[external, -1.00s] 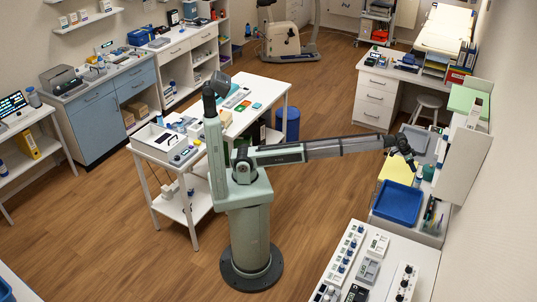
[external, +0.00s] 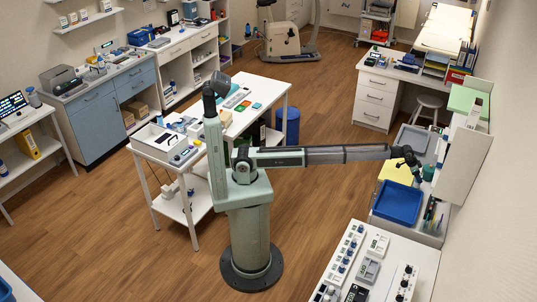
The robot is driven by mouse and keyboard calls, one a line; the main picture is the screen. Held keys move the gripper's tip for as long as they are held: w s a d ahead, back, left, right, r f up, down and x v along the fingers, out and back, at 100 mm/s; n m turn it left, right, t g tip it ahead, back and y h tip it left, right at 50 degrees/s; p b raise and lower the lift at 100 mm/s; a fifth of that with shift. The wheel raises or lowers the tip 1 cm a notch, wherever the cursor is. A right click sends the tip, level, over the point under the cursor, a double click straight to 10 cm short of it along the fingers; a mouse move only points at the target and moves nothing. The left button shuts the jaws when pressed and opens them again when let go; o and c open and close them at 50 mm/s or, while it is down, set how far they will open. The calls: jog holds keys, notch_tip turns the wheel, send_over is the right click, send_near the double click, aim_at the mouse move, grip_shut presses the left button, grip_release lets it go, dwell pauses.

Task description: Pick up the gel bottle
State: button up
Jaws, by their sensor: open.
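My gripper (external: 416,176) is at the end of my outstretched arm, at the right, over the side counter by the wall. It is open, and its fingers are very small in this view. A small blue and white bottle-like item (external: 417,183) stands close under the fingers, behind the blue tray. I cannot tell whether it is the gel bottle or whether the fingers are around it or beside it. Nothing is seen lifted.
The blue tray (external: 399,203) lies on the counter in front of my gripper. A yellow sheet (external: 394,172) and a grey tray (external: 411,142) lie near it. A white upright panel (external: 471,160) stands close to the right. Pens (external: 432,213) stand at the counter's front corner.

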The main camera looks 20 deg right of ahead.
jog(key=x, duration=0.4)
jog(key=shift+d+f, duration=0.15)
jog(key=shift+d, duration=0.05)
jog(key=c, duration=1.2)
jog(key=shift+r, duration=5.1)
